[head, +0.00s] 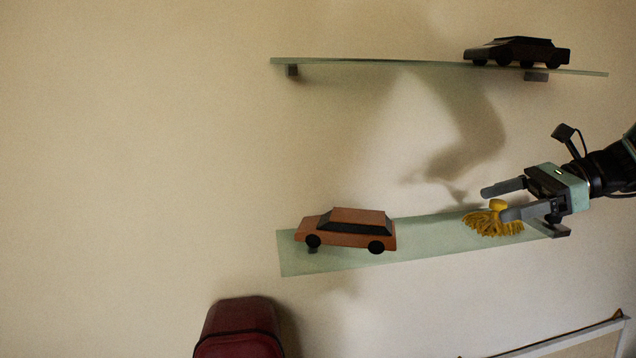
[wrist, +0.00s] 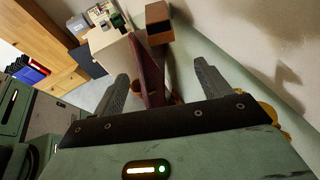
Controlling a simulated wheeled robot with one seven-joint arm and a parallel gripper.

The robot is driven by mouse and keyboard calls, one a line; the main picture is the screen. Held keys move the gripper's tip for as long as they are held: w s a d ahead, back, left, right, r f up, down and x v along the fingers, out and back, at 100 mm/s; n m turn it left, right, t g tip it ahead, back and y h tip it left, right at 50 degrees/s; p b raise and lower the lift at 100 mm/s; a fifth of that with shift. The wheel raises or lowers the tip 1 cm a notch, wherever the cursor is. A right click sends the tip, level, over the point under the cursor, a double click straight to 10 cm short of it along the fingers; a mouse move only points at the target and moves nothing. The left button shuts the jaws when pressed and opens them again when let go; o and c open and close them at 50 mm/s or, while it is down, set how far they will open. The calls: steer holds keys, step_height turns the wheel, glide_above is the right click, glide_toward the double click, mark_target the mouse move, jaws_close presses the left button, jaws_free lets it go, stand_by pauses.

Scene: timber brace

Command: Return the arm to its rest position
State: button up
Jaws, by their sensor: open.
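My gripper (head: 493,204) is at the right of the head view, in front of the lower glass shelf (head: 430,235) and pointing left. In the wrist view my gripper (wrist: 161,72) also shows spread fingers. A yellow mop-like thing (head: 490,224) is by the shelf's right part, close to the lower finger, which overlaps it in the picture. I cannot tell whether they touch. Only bits of yellow (wrist: 272,112) show in the wrist view, at the right behind my gripper's body.
An orange toy car (head: 345,230) stands on the lower shelf, left of my gripper. A black car (head: 518,52) stands on the upper shelf (head: 400,64). A dark red object (head: 240,328) is below. A framed edge (head: 560,340) is lower right. A wooden cabinet (wrist: 45,40) shows in the wrist view.

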steer(key=s+a+f+n+g+h+b, duration=0.2)
steer(key=s+a+f+n+g+h, duration=0.1)
steer(key=s+a+f+n, duration=0.25)
steer(key=s+a+f+n+g+h+b, duration=0.1)
steer(key=s+a+f+n+g+h, duration=0.2)
steer(key=s+a, duration=0.5)
steer(key=s+a+f+n+t+h+b, duration=0.1)
steer(key=s+a+f+n+h+b, duration=0.1)
steer(key=s+f+n, duration=0.3)
steer(key=s+a+f+n+t+h+b, duration=0.1)
steer(key=s+f+n+h, duration=0.3)
steer(key=s+n, duration=0.5)
steer(key=a+f+n+t, duration=0.1)
steer(key=n, duration=0.4)
steer(key=shift+s+a+f+h+b, duration=0.3)
steer(key=shift+s+a+h+b, duration=0.05)
steer(key=shift+s+a+h, duration=0.05)
